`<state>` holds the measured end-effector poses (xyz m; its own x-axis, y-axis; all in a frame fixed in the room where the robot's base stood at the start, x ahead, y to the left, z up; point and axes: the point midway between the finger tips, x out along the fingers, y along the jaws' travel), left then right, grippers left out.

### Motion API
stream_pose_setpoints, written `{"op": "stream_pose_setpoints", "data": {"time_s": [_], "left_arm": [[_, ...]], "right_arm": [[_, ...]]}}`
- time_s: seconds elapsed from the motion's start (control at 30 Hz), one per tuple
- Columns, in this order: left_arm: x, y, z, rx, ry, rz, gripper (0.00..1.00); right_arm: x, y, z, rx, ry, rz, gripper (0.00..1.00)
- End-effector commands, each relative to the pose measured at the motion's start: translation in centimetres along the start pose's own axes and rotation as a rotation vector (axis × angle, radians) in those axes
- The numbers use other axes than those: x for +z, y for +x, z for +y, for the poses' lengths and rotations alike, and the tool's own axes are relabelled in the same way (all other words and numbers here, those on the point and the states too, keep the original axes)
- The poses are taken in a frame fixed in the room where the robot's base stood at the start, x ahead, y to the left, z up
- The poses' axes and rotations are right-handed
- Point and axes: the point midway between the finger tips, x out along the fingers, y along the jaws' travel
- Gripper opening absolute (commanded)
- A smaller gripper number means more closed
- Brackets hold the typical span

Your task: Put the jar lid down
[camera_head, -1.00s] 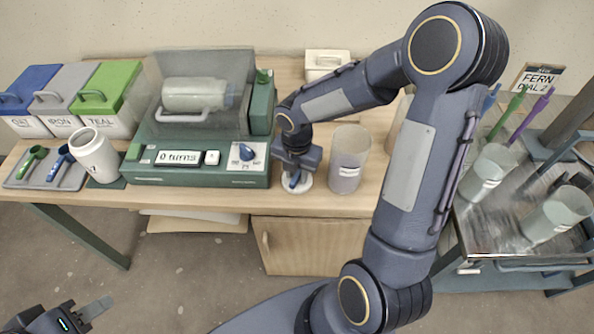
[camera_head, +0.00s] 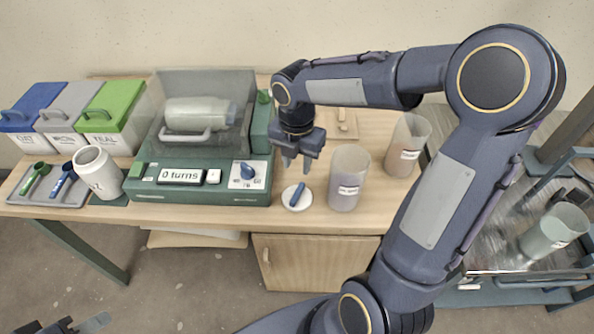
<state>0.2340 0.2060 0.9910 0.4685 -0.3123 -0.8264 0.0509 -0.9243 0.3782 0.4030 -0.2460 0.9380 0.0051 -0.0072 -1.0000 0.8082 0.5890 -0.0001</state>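The jar lid (camera_head: 293,202) is a white disc with a blue bar handle. It lies flat on the wooden table (camera_head: 240,222), near the front edge, between the green machine and a clear labelled beaker. My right gripper (camera_head: 296,161) points down above and behind the lid, apart from it. Its two fingers are spread with nothing between them. My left gripper (camera_head: 88,325) shows only in part at the bottom left corner, far from the table; its finger state is unclear.
The green machine (camera_head: 200,190) with a "0 turns" display and a jar under its clear cover stands left of the lid. Clear beakers (camera_head: 348,180) (camera_head: 407,145) stand to its right. A white open jar (camera_head: 98,172), a scoop tray (camera_head: 48,186) and lidded bins (camera_head: 110,118) are at the left.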

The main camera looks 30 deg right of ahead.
Motion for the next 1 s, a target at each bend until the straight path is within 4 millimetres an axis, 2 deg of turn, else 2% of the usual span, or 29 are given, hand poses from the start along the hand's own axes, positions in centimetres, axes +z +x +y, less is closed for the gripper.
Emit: {"op": "stream_pose_setpoints", "data": {"time_s": [0.13,0.23,0.37,0.5,0.6,0.7,0.83,1.0], "left_arm": [[0.0,-0.1,0.0,0.000,0.000,0.000,0.36],[0.0,-0.1,0.0,0.000,0.000,0.000,0.36],[0.0,-0.1,0.0,0.000,0.000,0.000,0.36],[0.0,-0.1,0.0,0.000,0.000,0.000,0.36],[0.0,-0.1,0.0,0.000,0.000,0.000,0.36],[0.0,-0.1,0.0,0.000,0.000,0.000,0.36],[0.0,-0.1,0.0,0.000,0.000,0.000,0.36],[0.0,-0.1,0.0,0.000,0.000,0.000,0.36]], "right_arm": [[-0.4,-1.3,-0.6,0.016,0.076,-0.002,0.34],[-1.5,-2.8,-2.2,0.064,0.300,0.001,0.34],[-4.2,-4.8,-5.4,0.171,0.802,0.057,0.34],[-7.8,-5.8,-8.6,0.283,1.400,0.220,0.34],[-10.0,-5.9,-10.0,0.326,1.758,0.376,0.34],[-11.7,-5.8,-10.8,0.335,2.020,0.525,0.34],[-12.9,-5.6,-11.2,0.321,2.212,0.655,0.34],[-13.2,-5.5,-11.3,0.310,2.270,0.695,0.34]]}}
